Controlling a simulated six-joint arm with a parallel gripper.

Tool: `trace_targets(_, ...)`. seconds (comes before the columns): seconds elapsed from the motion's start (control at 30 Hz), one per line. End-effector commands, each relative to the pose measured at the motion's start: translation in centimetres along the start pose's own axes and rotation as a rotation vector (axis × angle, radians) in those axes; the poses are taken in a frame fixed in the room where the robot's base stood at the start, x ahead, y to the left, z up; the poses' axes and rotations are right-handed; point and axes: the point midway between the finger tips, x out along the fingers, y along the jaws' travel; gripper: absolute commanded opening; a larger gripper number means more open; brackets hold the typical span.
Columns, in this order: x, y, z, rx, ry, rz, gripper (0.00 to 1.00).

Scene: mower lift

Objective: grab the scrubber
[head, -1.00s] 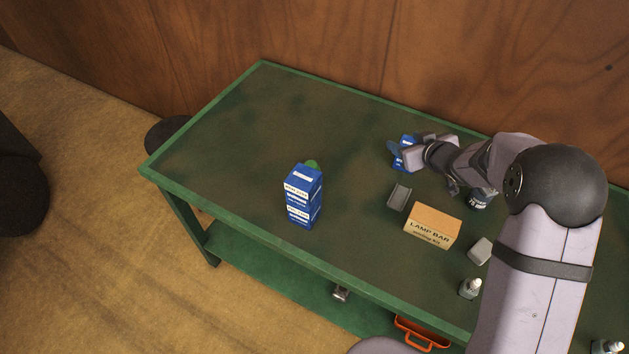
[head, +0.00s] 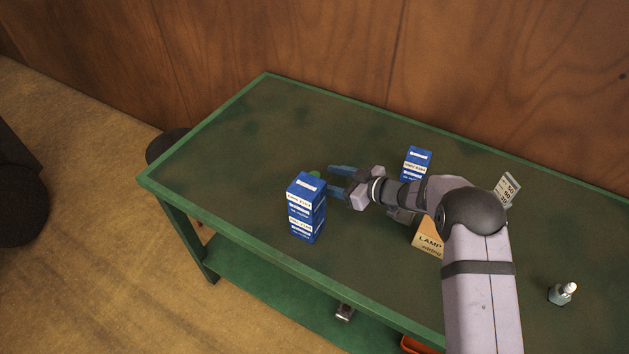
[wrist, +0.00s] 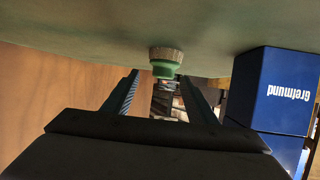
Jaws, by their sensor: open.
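The scrubber, with a green handle and a tan bristled end, shows in the wrist view (wrist: 166,61) against the green table top, which is at the top of that picture. In the head view only a bit of its green (head: 315,174) shows behind a stack of blue boxes (head: 306,212). My gripper (head: 336,180) is open, low over the table just right of the scrubber. In the wrist view its two fingers (wrist: 160,82) point at the scrubber, which appears centred between and beyond their tips. I cannot tell the remaining gap.
The blue stack also stands close to the right finger in the wrist view (wrist: 284,92). Another blue box (head: 416,162) stands behind my arm. The lamp bar carton (head: 428,237) is partly hidden by my arm. A small bottle (head: 563,293) stands at right. The table's left is clear.

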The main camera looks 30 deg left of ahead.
Motion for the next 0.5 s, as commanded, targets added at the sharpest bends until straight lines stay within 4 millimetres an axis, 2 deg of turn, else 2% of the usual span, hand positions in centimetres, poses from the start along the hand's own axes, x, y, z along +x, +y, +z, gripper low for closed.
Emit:
trace_targets(0.17,0.4,-0.1,-0.1,0.0,0.0,0.0,0.52)
trace_targets(0.5,4.0,-0.6,-0.1,-0.001,-0.001,0.001,0.52)
